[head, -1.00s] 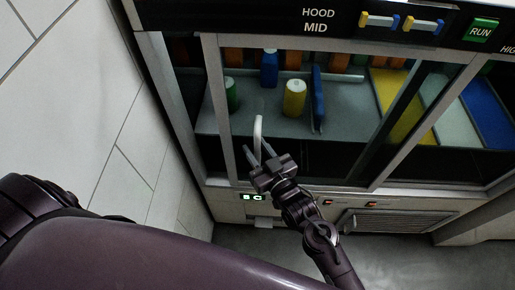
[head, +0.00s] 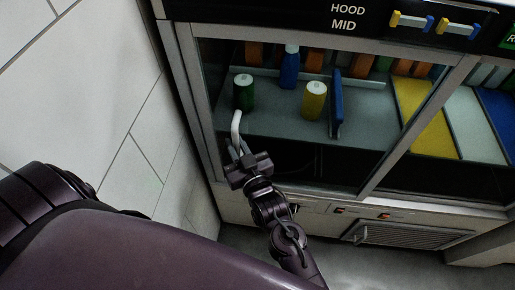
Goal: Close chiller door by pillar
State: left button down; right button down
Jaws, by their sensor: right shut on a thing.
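The chiller has a sliding glass door (head: 290,159) at its left side, with a pale curved handle (head: 236,124) near its left edge. The door's left edge stands against or very close to the metal side post (head: 184,85); no clear gap shows between them. The white tiled pillar (head: 80,90) rises to the left of the chiller. My right gripper (head: 237,152) is shut on the lower part of the handle. My left gripper is out of view; only my left arm fills the lower left.
Behind the glass stand a green bottle (head: 244,92), a blue bottle (head: 290,68), a yellow bottle (head: 314,100) and a blue upright panel (head: 337,105). A control panel (head: 365,20) runs along the top. A vent grille (head: 405,235) sits below. Grey floor is free at the bottom.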

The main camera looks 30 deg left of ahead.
jog(key=c, duration=1.5)
grip_release()
jog(key=shift+d, duration=0.25)
jog(key=shift+o, duration=0.2)
jog(key=shift+s+d+f, duration=0.15)
jog(key=shift+s+d, duration=0.1)
jog(key=shift+d, duration=0.15)
jog(key=v, duration=0.6)
jog(key=shift+s+d+b, duration=0.3)
jog(key=shift+b, duration=0.1)
